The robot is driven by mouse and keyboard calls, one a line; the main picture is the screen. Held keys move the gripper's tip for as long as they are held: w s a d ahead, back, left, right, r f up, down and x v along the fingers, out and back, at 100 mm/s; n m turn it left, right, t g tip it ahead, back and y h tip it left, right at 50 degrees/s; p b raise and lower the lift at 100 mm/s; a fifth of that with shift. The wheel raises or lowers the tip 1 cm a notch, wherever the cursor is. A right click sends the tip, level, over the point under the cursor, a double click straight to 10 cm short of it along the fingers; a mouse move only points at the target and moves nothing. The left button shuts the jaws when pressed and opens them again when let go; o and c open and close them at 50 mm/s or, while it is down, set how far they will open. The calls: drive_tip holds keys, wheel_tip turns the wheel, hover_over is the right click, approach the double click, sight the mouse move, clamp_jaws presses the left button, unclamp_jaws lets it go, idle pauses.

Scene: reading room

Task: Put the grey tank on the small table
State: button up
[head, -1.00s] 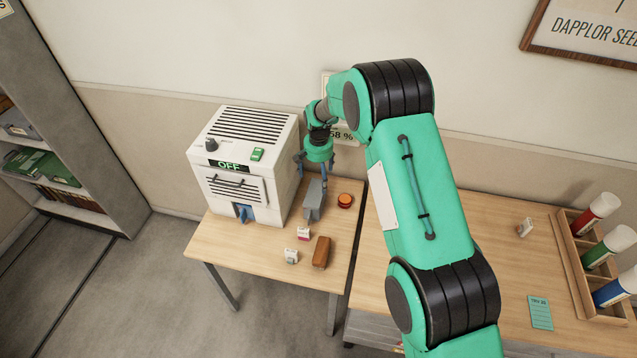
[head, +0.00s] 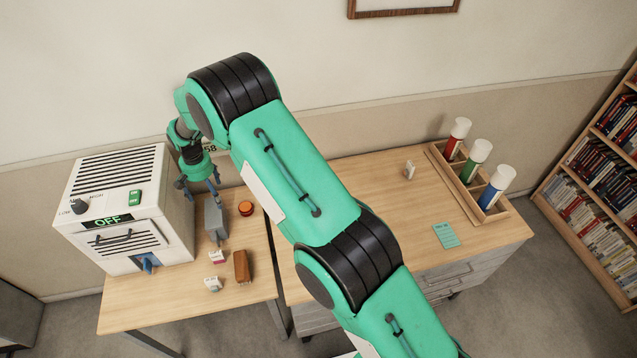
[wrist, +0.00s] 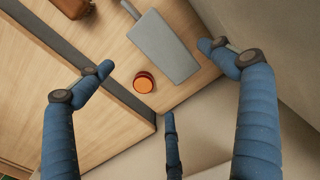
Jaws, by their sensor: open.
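The grey tank (head: 215,218) is a narrow box on the small wooden table (head: 150,308), just right of the white machine. In the wrist view the tank (wrist: 164,46) lies across the upper middle, with a thin grey part sticking out at its upper left end. My gripper (head: 200,186) is at the back of the tank, near the wall. Its blue fingers are spread wide in the wrist view (wrist: 155,62) and hold nothing. The tank looks apart from the fingers. I cannot tell the exact height of the fingertips above it.
The white machine (head: 130,205), its display reading OFF, stands close left of the tank. An orange-red round thing (head: 246,208), a brown block (head: 242,266) and two small white items (head: 213,284) are nearby. A larger desk (head: 370,190) with a bottle rack (head: 468,190) is right.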

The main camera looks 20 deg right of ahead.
drive_tip(key=shift+r, duration=0.1)
drive_tip(key=s+d+r, duration=0.1)
drive_tip(key=d+r, duration=0.3)
drive_tip(key=r, duration=0.3)
drive_tip(key=s+d+r+t, duration=0.1)
drive_tip(key=d+r, duration=0.3)
drive_tip(key=r, duration=0.3)
drive_tip(key=s+d+r, duration=0.1)
drive_tip(key=d+r, duration=0.3)
drive_tip(key=r, duration=0.3)
drive_tip(key=s+d+r+t, duration=0.1)
drive_tip(key=s+d+r, duration=0.45)
drive_tip(key=r, duration=0.25)
drive_tip(key=s+d+r+t, duration=0.1)
drive_tip(key=s+d+r, duration=0.4)
drive_tip(key=d+r, duration=0.2)
drive_tip(key=s+d+r+t, duration=0.1)
drive_tip(key=s+d+r, duration=0.35)
drive_tip(key=s, duration=0.35)
drive_tip(key=s+d+r, duration=0.4)
drive_tip(key=s+d, duration=0.1)
drive_tip(key=s, duration=0.2)
drive_tip(key=s+d, duration=0.3)
drive_tip(key=s, duration=0.6)
drive_tip(key=s+d+f+t, duration=0.1)
drive_tip(key=s+d, duration=0.2)
drive_tip(key=s, duration=0.6)
drive_tip(key=shift+d+f+t, duration=0.3)
drive_tip(key=shift+f, duration=0.1)
